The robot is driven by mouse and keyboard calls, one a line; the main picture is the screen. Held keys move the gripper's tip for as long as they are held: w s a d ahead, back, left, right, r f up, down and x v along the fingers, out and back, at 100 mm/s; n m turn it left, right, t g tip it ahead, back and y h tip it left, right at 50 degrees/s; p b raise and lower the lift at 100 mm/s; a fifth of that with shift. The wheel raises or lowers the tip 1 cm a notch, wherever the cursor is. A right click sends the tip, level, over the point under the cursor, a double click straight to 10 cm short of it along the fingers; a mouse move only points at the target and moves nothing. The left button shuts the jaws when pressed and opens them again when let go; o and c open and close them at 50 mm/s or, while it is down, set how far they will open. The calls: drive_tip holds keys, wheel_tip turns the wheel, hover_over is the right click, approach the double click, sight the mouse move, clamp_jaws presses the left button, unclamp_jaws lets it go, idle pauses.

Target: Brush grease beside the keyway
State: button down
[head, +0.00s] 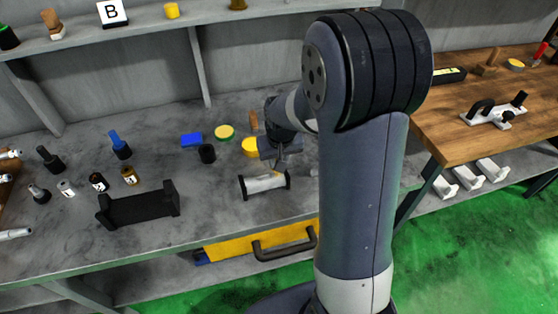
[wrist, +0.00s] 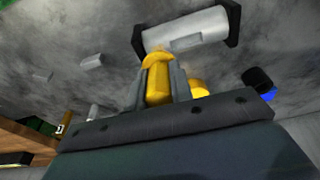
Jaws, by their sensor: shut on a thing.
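My gripper (wrist: 158,88) is shut on a yellow brush-like tool (wrist: 157,78), gripped between its two fingers. The tool's rounded yellow end points at a pale grey shaft (wrist: 187,31) and overlaps its lower edge in the wrist view. I cannot tell whether it touches. In the head view the shaft (head: 263,184) lies across a black-ended stand (head: 288,179) on the grey bench, with my gripper (head: 282,164) just above and behind its right part.
A black cradle (head: 139,206) and small bottles (head: 98,182) are left. The bench (head: 215,223) front is clear.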

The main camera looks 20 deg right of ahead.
drive_tip(key=shift+s+f, duration=0.1)
drive_tip(key=shift+s, duration=0.05)
drive_tip(key=shift+s, duration=0.4)
drive_tip(key=shift+w, duration=0.15)
drive_tip(key=shift+w, duration=0.4)
drive_tip(key=shift+s, duration=0.1)
drive_tip(key=shift+s, duration=0.45)
drive_tip(key=shift+w, duration=0.1)
